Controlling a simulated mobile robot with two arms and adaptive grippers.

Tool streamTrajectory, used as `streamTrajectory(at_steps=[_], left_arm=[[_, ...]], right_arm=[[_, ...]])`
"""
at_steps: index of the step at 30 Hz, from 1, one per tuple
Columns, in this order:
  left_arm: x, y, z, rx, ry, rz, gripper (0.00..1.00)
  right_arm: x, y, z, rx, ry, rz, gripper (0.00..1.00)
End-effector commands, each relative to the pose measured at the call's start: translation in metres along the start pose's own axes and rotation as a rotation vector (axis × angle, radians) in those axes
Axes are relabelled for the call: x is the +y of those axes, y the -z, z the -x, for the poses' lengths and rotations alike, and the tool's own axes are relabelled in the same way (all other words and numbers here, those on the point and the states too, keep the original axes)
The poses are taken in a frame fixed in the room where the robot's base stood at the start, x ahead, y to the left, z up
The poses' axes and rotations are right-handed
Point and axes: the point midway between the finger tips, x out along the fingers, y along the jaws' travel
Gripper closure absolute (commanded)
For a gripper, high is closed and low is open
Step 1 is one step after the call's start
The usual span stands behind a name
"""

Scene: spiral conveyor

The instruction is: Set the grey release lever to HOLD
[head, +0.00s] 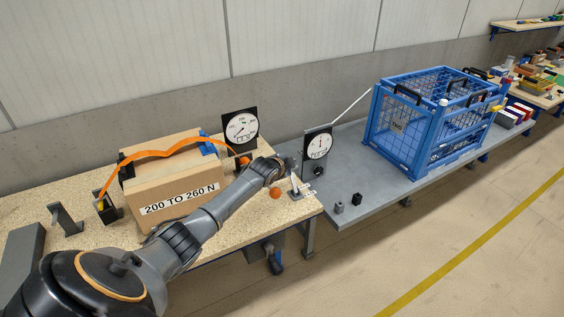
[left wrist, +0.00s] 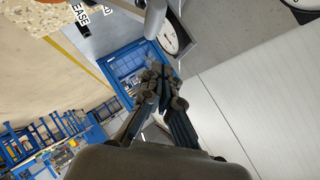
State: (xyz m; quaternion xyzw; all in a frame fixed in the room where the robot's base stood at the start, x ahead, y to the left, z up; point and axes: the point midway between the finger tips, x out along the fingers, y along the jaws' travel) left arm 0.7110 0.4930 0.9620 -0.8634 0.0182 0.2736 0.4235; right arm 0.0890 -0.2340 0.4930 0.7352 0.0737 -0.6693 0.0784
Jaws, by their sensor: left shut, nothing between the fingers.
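My left gripper (head: 287,163) is at the right end of the table, above and close to the grey release lever (head: 294,182). Its fingers are together and empty in the left wrist view (left wrist: 158,78). The lever stands by small white label plates (head: 308,190). In the left wrist view a grey rounded bar, likely the lever (left wrist: 154,18), shows at the top edge, apart from the fingertips. Beside it is a label partly reading "RELEASE" (left wrist: 80,12). I cannot tell the lever's exact position. My right gripper is not in view.
A box marked "200 TO 260 N" (head: 180,207) with an orange strap (head: 150,155) stands on the table. Two dials (head: 241,128) (head: 319,145) stand behind and right of my gripper. A blue mesh crate (head: 374,134) stands on the grey table (head: 365,185).

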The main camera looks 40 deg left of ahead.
Motion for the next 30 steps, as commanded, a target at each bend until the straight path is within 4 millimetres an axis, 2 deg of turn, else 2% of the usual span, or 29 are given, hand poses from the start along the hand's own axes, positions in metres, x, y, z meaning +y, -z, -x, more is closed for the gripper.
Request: streamTrajectory(at_steps=[6, 15, 21, 30], left_arm=[[-0.002, -0.005, 0.034, -0.001, 0.0, -0.005, 1.0], [-0.009, -0.005, 0.078, -0.002, 0.0, -0.003, 1.0], [-0.011, -0.005, 0.092, -0.002, -0.001, -0.001, 1.0], [-0.012, -0.004, 0.094, -0.001, -0.001, 0.0, 1.0]], right_arm=[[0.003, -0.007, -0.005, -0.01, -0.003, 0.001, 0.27], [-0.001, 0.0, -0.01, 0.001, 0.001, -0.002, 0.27], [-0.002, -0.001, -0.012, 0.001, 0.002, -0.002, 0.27], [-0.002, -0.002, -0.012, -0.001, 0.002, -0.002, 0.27]])
